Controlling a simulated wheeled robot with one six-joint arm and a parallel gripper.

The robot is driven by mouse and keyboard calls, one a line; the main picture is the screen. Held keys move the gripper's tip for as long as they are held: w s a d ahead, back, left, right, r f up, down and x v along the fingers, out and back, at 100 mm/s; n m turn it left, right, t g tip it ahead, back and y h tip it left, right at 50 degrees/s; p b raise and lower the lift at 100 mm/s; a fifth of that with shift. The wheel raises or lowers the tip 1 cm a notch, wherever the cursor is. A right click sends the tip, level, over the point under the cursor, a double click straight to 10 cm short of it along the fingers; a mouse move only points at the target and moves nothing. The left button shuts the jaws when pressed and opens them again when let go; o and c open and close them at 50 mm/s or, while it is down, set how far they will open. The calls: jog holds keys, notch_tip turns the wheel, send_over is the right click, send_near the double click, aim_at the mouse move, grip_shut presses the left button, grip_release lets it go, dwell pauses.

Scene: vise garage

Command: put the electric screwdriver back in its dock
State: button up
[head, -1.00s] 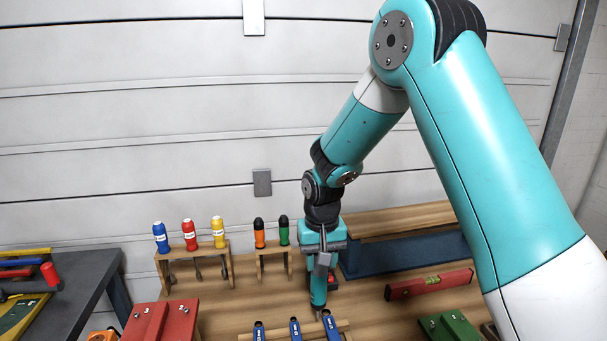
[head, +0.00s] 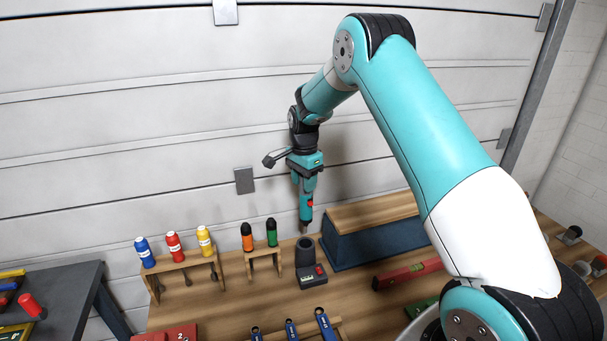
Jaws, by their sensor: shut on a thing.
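The electric screwdriver (head: 306,200) is teal with a red button and a dark tip. It hangs upright, tip down, from my gripper (head: 303,165), which is shut on it. The gripper's fingers partly hide its upper part. The dock (head: 310,269) is a dark block on the workbench with a round cup at the back and red marks on its front. The screwdriver's tip is above the cup and apart from it, roughly in line with it in the head view.
A rack with blue, red and yellow screwdrivers (head: 173,247) and a rack with orange and green ones (head: 258,236) stand left of the dock. A blue box with a wooden lid (head: 372,241) stands close on the right. A red level (head: 407,273) lies farther right.

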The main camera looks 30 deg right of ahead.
jog(key=shift+f+b, duration=0.9)
jog(key=shift+f, duration=0.45)
jog(key=shift+s+a+f, duration=0.1)
jog(key=shift+f, duration=0.05)
jog(key=shift+f, duration=0.15)
jog(key=b, duration=0.3)
send_over(303, 222)
jog(key=shift+w+d+f, duration=0.15)
jog(key=shift+w+f, duration=0.05)
jog(key=shift+f, duration=0.95)
jog(key=shift+w+d+f, duration=0.15)
jog(key=shift+f, duration=1)
jog(key=shift+f+b, duration=1)
jog(key=shift+f, duration=0.55)
